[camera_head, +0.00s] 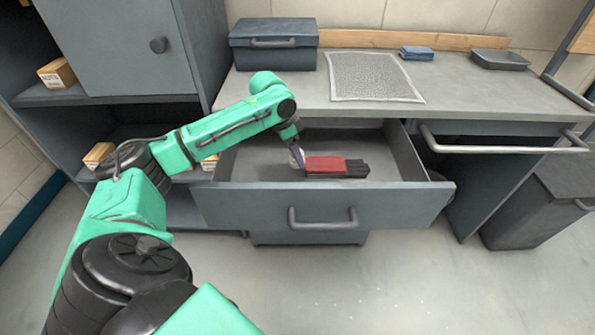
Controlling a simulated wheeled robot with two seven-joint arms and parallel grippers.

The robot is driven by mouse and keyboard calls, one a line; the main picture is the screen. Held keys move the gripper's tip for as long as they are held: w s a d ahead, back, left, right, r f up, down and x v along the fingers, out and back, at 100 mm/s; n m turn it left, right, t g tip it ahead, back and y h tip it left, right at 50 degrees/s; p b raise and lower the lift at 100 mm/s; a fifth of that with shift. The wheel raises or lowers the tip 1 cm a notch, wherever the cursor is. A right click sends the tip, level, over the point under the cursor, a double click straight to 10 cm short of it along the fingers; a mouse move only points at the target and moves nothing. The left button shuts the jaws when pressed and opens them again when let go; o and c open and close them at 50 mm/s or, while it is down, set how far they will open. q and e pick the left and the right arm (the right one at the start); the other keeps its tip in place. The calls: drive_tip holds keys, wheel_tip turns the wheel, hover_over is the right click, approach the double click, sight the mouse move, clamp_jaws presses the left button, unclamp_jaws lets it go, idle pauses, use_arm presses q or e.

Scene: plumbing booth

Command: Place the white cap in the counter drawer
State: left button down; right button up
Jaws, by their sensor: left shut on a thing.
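The counter drawer (322,206) is pulled open below the counter. My left arm reaches in from the left, and my left gripper (298,154) is inside the drawer opening, pointing down. It is shut on the small white cap (294,161), which is mostly hidden by the fingers. The cap is close beside a red and black item (337,166) lying in the drawer; I cannot tell whether it touches the drawer floor. My right gripper is out of view.
On the grey counter (455,92) are a dark toolbox (273,45), a grey mat (372,77), a folded blue cloth (416,53) and a shallow tray (499,60). A handrail (500,149) runs right of the drawer. The drawer's left part is clear.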

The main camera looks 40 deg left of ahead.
sight(296, 178)
use_arm(q)
wheel_tip(296, 178, down, 6)
drive_tip(key=shift+f, duration=0.1)
drive_tip(key=shift+c, duration=1.4)
unclamp_jaws()
drive_tip(key=v, duration=1.2)
drive_tip(key=shift+p, duration=0.4)
